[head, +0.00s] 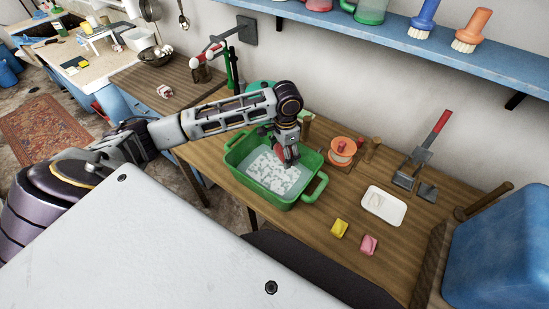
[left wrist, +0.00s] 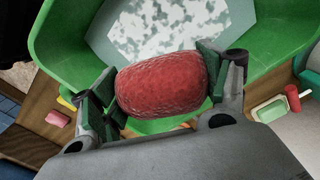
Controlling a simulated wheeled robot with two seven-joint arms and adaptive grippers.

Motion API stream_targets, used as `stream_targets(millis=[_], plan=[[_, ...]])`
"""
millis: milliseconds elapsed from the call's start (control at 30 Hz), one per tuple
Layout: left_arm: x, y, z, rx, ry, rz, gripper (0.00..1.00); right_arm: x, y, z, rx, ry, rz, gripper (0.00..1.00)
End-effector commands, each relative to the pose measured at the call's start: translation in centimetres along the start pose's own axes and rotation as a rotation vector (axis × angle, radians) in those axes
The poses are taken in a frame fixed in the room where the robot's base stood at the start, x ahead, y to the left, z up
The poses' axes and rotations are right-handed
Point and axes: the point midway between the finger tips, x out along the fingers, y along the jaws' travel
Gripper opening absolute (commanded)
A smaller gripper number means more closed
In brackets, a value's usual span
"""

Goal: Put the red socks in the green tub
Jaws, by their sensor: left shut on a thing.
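The green tub (head: 265,199) stands on the wooden table and holds water with white suds. My left gripper (head: 287,157) is over the tub's far right part. In the left wrist view, my left gripper (left wrist: 162,92) is shut on a rounded red bundle, the red socks (left wrist: 160,86). The bundle is above the tub's green wall (left wrist: 60,45), with the sudsy water beyond it. In the head view the red socks are a small red patch, mostly hidden by the gripper. My right gripper is not in view.
A white dish (head: 384,214), a yellow block (head: 339,229) and a pink block (head: 369,245) lie right of the tub. A blue container (head: 500,250) is at the right. A blue shelf (head: 400,40) overhangs the back.

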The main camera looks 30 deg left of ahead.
Motion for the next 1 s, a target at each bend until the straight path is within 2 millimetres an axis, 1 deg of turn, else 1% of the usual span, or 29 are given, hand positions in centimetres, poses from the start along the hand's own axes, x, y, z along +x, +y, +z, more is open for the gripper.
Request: stream_targets(millis=[300,433,633,1000], plan=[[0.1,-0.3,0.6,0.266,0.001,0.000,0.52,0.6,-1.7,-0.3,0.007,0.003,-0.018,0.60],[0.3,-0.4,0.8,0.375,0.001,-0.001,0.52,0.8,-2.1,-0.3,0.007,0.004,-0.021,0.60],[0.6,-0.4,1.1,0.543,0.001,-0.001,0.52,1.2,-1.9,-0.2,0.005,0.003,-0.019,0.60],[1.4,-0.2,1.5,0.858,0.001,0.000,0.52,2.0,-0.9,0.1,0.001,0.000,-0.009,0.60]])
